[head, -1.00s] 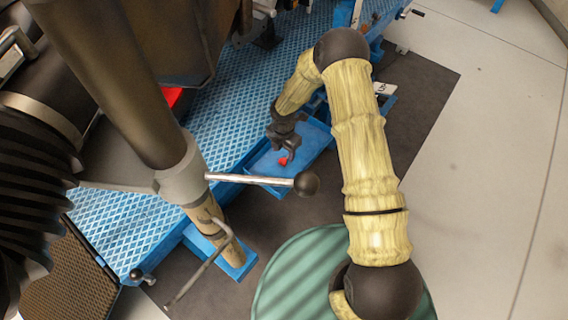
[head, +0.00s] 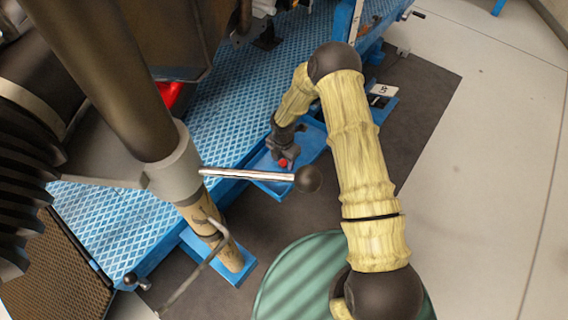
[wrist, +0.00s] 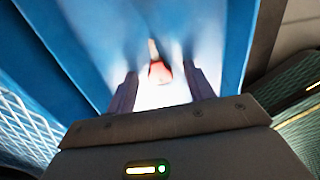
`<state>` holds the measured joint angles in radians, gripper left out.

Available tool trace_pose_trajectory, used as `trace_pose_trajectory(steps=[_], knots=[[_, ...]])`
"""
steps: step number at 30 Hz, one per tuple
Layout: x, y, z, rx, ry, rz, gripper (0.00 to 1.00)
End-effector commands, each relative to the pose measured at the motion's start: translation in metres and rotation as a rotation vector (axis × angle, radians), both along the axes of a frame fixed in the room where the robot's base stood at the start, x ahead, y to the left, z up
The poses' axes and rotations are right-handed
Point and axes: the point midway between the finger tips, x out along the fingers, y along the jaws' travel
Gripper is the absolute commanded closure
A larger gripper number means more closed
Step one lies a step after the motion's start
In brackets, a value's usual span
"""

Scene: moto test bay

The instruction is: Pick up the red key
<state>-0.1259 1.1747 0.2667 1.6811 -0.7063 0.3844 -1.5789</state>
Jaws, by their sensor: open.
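The red key (head: 283,163) lies in the blue tray (head: 314,141) in the head view. In the wrist view the red key (wrist: 159,72) shows blurred, its red head nearer and a paler narrow part pointing away. My gripper (head: 287,160) is over the tray, right at the key, partly covering it from the head camera. In the wrist view the two fingers of my gripper (wrist: 163,88) stand apart, with the key between or just beyond their tips. The fingers do not appear to touch it.
A metal lever with a dark ball knob (head: 307,179) sticks out in front of the tray. The blue patterned platform (head: 216,112) lies to the left, with a thick post (head: 215,232) at its edge. Clear pale floor (head: 480,190) is at the right.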

Motion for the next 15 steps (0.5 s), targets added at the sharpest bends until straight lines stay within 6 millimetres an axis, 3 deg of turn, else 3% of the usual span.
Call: trace_pose_trajectory(steps=[10, 15], knots=[[-0.0003, 0.0006, 0.0003, 0.000, 0.000, 0.001, 0.47], [-0.0001, 0.0003, 0.0003, 0.000, 0.000, 0.001, 0.81]])
